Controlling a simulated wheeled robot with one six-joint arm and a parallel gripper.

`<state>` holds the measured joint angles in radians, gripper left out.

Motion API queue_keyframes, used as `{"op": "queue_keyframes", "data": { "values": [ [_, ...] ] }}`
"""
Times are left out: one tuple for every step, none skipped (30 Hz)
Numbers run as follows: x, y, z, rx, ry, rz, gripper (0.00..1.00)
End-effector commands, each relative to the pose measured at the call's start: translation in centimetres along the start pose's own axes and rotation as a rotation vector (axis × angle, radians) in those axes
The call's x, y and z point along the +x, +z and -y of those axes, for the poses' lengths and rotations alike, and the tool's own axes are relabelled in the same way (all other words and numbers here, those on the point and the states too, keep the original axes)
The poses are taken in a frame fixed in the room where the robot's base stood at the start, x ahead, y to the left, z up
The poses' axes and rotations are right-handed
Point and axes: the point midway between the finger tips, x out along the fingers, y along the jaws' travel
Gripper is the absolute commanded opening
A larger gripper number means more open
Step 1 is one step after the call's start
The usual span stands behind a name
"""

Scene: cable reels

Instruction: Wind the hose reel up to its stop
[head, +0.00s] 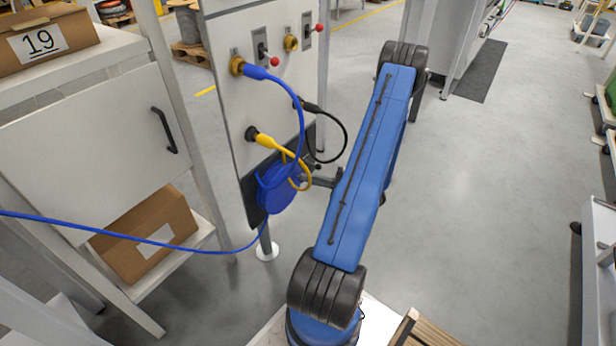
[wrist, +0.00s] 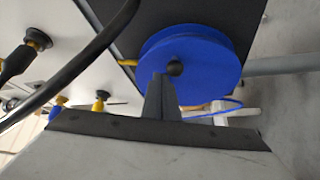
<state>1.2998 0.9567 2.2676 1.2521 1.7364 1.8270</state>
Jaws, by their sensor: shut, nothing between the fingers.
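The blue hose reel (head: 277,196) is mounted on a dark plate at the lower part of the white panel. In the wrist view the reel (wrist: 205,55) is a blue disc with a small dark knob (wrist: 175,68) on its face. A blue hose (head: 140,243) runs from the reel area off to the left. My gripper (head: 308,181) is in front of the reel, at its right in the head view. In the wrist view my gripper (wrist: 160,85) is shut and empty, its fingertips close beside the knob. I cannot tell whether they touch it.
The white panel (head: 245,105) carries a blue plug (head: 255,71), a yellow plug (head: 267,140), a black cable (head: 343,130) and red-knobbed levers (head: 274,61). A shelf cabinet (head: 95,140) with boxes stands at the left. The floor right of my arm is open.

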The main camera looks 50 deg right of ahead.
Motion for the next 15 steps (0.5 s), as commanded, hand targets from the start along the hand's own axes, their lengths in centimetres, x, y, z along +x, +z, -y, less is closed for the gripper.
{"op": "queue_keyframes", "data": {
  "values": [
    [-0.1, 0.2, 0.2, 0.0, 0.0, 0.001, 0.0],
    [-0.2, 0.3, 0.4, 0.0, 0.0, 0.001, 0.0],
    [-0.2, 0.4, 0.6, 0.001, 0.0, 0.001, 0.0],
    [-0.3, 0.5, 0.7, 0.001, 0.0, 0.001, 0.0],
    [-0.3, 0.6, 0.8, 0.001, 0.0, 0.001, 0.0],
    [-0.4, 0.7, 0.9, 0.001, 0.0, 0.001, 0.0],
    [-0.4, 0.7, 1.1, 0.013, 0.007, 0.001, 0.0],
    [-0.5, 0.8, 1.2, 0.027, 0.015, 0.001, 0.0],
    [-0.5, 0.9, 1.3, 0.042, 0.024, 0.001, 0.0],
    [-0.6, 0.9, 1.4, 0.053, 0.03, 0.001, 0.0],
    [-0.6, 1.0, 1.5, 0.062, 0.035, 0.002, 0.0],
    [-0.6, 1.0, 1.6, 0.073, 0.04, 0.002, 0.0],
    [-0.6, 1.1, 1.7, 0.08, 0.043, 0.003, 0.0],
    [-0.7, 1.1, 1.8, 0.086, 0.046, 0.003, 0.0],
    [-0.7, 1.2, 1.8, 0.093, 0.049, 0.004, 0.0]
  ]
}}
